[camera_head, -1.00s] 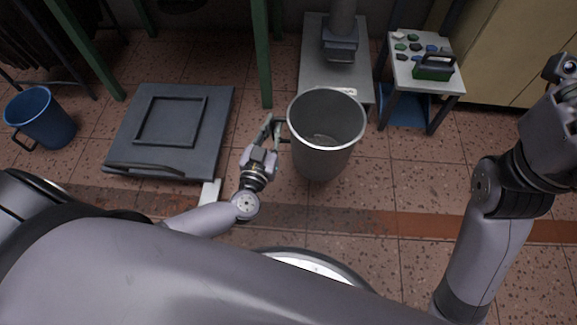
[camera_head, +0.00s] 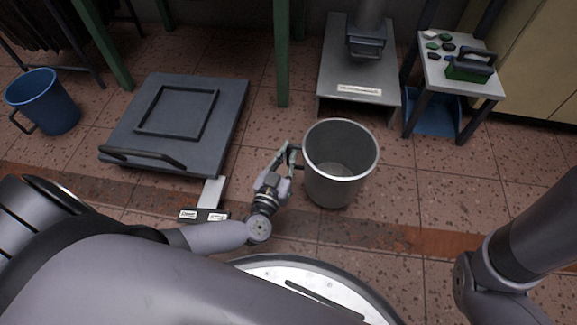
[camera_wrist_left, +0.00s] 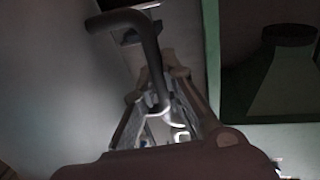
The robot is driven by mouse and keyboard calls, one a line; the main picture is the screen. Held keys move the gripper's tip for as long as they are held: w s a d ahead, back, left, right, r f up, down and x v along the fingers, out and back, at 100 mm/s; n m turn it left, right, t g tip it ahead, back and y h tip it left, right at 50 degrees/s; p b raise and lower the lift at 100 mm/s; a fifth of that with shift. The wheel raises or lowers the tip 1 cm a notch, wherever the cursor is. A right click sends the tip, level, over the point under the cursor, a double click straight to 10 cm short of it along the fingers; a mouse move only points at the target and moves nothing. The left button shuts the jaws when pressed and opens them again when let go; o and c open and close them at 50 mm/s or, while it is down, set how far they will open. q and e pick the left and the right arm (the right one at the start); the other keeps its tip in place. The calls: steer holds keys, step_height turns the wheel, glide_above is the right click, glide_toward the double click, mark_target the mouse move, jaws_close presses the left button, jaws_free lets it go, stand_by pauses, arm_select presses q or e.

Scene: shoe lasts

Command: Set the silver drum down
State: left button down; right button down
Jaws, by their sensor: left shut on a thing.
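The silver drum (camera_head: 338,180) is an open-topped grey metal bucket, upright in the middle of the head view. Its inside looks empty. My left gripper (camera_head: 287,155) is at the drum's left side, shut on its dark side handle. In the left wrist view the dark curved handle (camera_wrist_left: 150,50) runs down between the fingers of the left gripper (camera_wrist_left: 160,125), and the drum's grey wall (camera_wrist_left: 50,80) fills the left. I cannot tell whether the drum's base touches the floor. My right arm shows at the lower right, but its gripper is outside the view.
A grey low platform (camera_head: 175,120) with a handle lies on the left, a blue bucket (camera_head: 42,105) beyond it. A grey stand (camera_head: 357,85) is behind the drum. A small table (camera_head: 462,75) with a green toolbox stands at the back right. Tiled floor right of the drum is clear.

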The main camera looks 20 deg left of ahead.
mark_target(288, 164)
arm_select(q)
step_height(288, 164, down, 4)
steer(key=b, duration=0.3)
steer(key=shift+f+b, duration=0.1)
steer(key=shift+b, duration=0.3)
steer(key=c, duration=2.1)
jaws_free()
steer(key=shift+f, duration=0.1)
steer(key=shift+c, duration=0.2)
steer(key=o, duration=0.5)
steer(key=shift+c, duration=0.2)
steer(key=shift+s, duration=0.1)
